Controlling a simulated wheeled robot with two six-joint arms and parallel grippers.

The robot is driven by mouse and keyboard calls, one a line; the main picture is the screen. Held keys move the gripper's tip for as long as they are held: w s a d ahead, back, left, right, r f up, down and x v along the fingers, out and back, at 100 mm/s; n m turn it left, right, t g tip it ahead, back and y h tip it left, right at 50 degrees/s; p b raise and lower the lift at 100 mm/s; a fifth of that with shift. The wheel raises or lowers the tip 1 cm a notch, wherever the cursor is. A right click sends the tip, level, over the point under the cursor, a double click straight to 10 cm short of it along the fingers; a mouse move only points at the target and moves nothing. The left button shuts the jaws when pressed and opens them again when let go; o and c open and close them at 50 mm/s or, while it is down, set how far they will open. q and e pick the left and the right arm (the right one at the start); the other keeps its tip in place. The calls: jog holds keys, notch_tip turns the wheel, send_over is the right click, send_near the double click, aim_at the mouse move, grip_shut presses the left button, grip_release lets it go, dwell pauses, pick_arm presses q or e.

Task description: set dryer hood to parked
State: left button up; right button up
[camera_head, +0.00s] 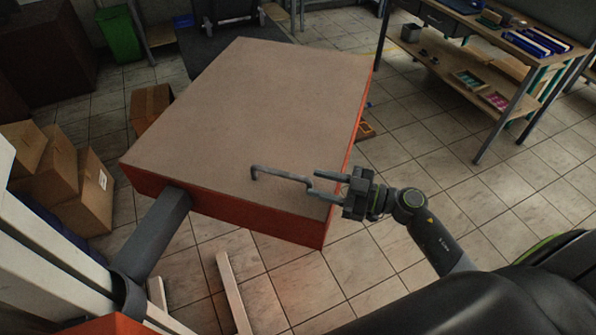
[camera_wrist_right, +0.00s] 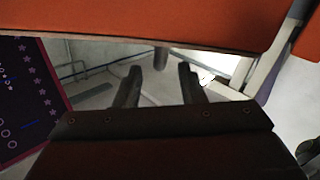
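The dryer hood (camera_head: 260,110) is a large flat box with a brown top and orange-red sides. A grey arm (camera_head: 155,235) joins it to a white post at the left. A thin grey bent handle (camera_head: 278,175) shows over its near part. My right gripper (camera_head: 315,184) is at the handle's right end, fingers apart. In the right wrist view the gripper (camera_wrist_right: 160,72) is open, with a dark bar end (camera_wrist_right: 160,57) between and beyond the fingertips; I cannot tell if they touch. The hood's orange side (camera_wrist_right: 180,25) spans the top there. My left gripper is not in view.
Cardboard boxes (camera_head: 85,195) stand on the floor at the left, and a green bin (camera_head: 118,35) at the back. A shelf table (camera_head: 500,50) with trays is at the back right. A dark panel with stars (camera_wrist_right: 28,95) shows in the wrist view. Tiled floor at the right is clear.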

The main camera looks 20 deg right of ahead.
aim_at(301, 177)
jog(key=p+x, duration=0.1)
jog(key=x, duration=0.4)
jog(key=shift+w+p, duration=0.1)
jog(key=shift+p, duration=0.2)
jog(key=shift+w+a, duration=0.3)
jog(key=shift+a, duration=0.1)
grip_shut()
